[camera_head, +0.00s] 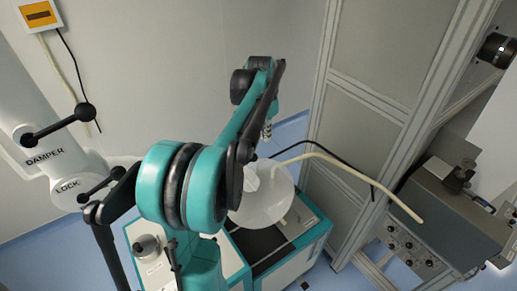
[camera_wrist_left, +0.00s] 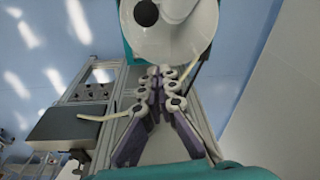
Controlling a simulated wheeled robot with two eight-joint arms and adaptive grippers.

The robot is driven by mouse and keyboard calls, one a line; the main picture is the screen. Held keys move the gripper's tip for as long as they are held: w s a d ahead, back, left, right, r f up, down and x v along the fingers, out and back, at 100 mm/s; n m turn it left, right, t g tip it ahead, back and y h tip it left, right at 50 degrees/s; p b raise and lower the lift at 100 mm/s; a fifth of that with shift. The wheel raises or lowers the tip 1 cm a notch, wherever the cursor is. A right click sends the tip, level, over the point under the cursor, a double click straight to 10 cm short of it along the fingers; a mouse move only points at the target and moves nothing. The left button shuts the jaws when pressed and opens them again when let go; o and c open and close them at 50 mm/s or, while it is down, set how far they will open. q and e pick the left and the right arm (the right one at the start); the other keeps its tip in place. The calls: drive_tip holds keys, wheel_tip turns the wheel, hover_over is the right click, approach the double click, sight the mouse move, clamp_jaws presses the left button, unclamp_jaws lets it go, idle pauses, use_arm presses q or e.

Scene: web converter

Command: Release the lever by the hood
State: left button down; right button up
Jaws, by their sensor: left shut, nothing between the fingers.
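A white duct labelled DAMPER and LOCK (camera_head: 50,165) stands at the left of the head view. A black ball-ended lever (camera_head: 58,126) sits by DAMPER, and a second black lever (camera_head: 97,191) by LOCK, partly behind dark parts. A pale round hood (camera_head: 265,205) is in the middle, partly covered by my arm. It seems to be the white rounded piece (camera_wrist_left: 190,38) at the top of the left wrist view. My left gripper (camera_head: 267,129) is small, above the hood in the picture and apart from both levers. Its fingers (camera_wrist_left: 158,85) are shut and empty.
A grey framed panel (camera_head: 375,90) stands right of my arm. A pale hose (camera_head: 350,180) curves towards a grey control box (camera_head: 430,215) with knobs. A teal-edged cabinet (camera_head: 310,240) is below the hood. A yellow-faced box (camera_head: 40,15) is on the wall.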

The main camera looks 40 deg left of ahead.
sight(245, 164)
use_arm(q)
wheel_tip(245, 164, down, 5)
drive_tip(key=s+p, duration=0.2)
drive_tip(key=s, duration=0.1)
drive_tip(key=shift+a+f, duration=0.15)
drive_tip(key=shift+a, duration=0.15)
